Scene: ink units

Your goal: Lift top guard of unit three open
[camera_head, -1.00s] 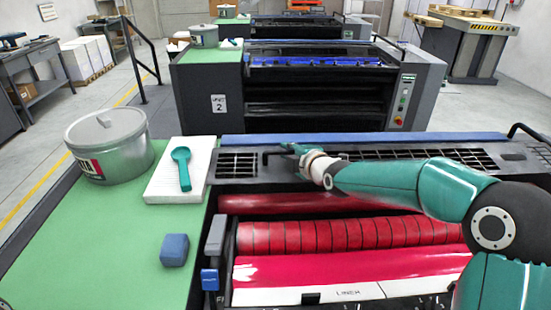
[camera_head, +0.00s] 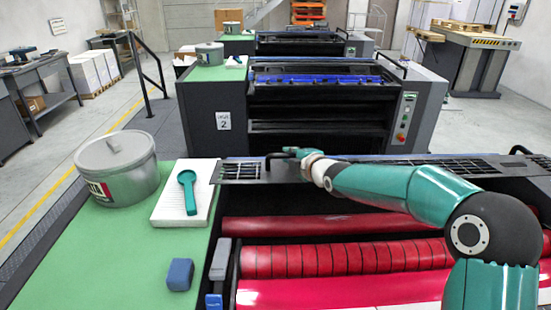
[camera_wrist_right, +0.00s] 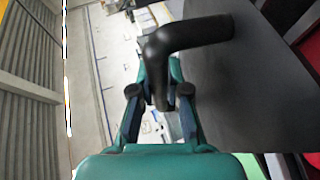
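The near press's top guard (camera_head: 340,171), a dark panel with slotted grilles, is seen nearly edge-on, raised above the red rollers (camera_head: 345,258). No number shows on this press; the one behind reads UNIT 2. My right gripper (camera_head: 291,153) is at the guard's left handle (camera_head: 268,160). In the right wrist view the bent black handle (camera_wrist_right: 190,35) runs between the teal fingers of this gripper (camera_wrist_right: 158,85), which are shut on it; the dark panel of the guard (camera_wrist_right: 240,95) is to the right. My left gripper is out of view.
A green side top (camera_head: 110,240) holds an ink can (camera_head: 118,175), a white pad (camera_head: 170,207) with a teal scoop (camera_head: 188,192), and a blue block (camera_head: 179,274). Unit 2 (camera_head: 315,125) stands behind. The guard's right handle (camera_head: 520,151) is free.

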